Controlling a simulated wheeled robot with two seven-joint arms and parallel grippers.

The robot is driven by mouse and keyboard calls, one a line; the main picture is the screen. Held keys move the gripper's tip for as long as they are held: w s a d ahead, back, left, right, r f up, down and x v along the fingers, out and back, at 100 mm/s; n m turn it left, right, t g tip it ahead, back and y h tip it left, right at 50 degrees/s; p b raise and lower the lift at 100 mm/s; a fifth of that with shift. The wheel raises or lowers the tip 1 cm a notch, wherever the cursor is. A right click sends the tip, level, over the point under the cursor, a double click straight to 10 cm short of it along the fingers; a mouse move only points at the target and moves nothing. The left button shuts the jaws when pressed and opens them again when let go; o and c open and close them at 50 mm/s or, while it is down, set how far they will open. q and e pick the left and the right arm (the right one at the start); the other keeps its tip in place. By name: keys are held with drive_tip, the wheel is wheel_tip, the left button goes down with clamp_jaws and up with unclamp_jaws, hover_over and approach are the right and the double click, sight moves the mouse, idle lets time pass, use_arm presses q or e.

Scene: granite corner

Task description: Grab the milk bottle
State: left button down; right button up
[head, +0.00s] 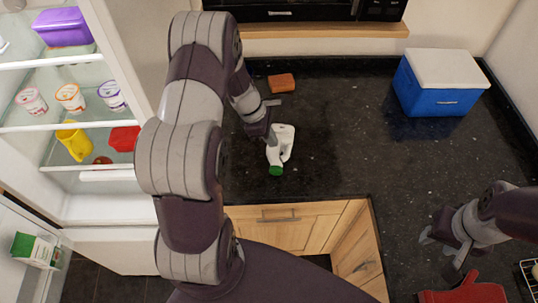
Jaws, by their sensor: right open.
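The milk bottle (283,146) is white with a green cap. It appears to lie on the dark granite counter, cap towards me. My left gripper (270,134) is at the bottle's upper left side, and a finger overlaps its edge in the picture. I cannot tell whether it touches the bottle or how far its jaws are apart. My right gripper (438,254) is open and empty at the lower right, over the counter near a red cloth-like item (465,292).
A blue cooler with a white lid (437,84) stands at the back right. An orange-brown block (281,83) lies behind the bottle. The open fridge (82,205) with shelved food is at the left. A wire rack (530,272) is at the right edge. The counter's middle is clear.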

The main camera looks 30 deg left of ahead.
use_arm(q)
drive_tip(key=shift+w+f, duration=0.1)
drive_tip(key=shift+w, duration=0.2)
use_arm(e)
drive_tip(key=shift+w+f, duration=0.1)
drive_tip(key=shift+w, duration=0.2)
use_arm(q)
drive_tip(key=shift+s, duration=0.1)
use_arm(e)
drive_tip(key=shift+s, duration=0.1)
use_arm(q)
drive_tip(key=c, duration=1.7)
unclamp_jaws()
drive_tip(key=o, duration=1.3)
drive_tip(key=shift+d, duration=0.1)
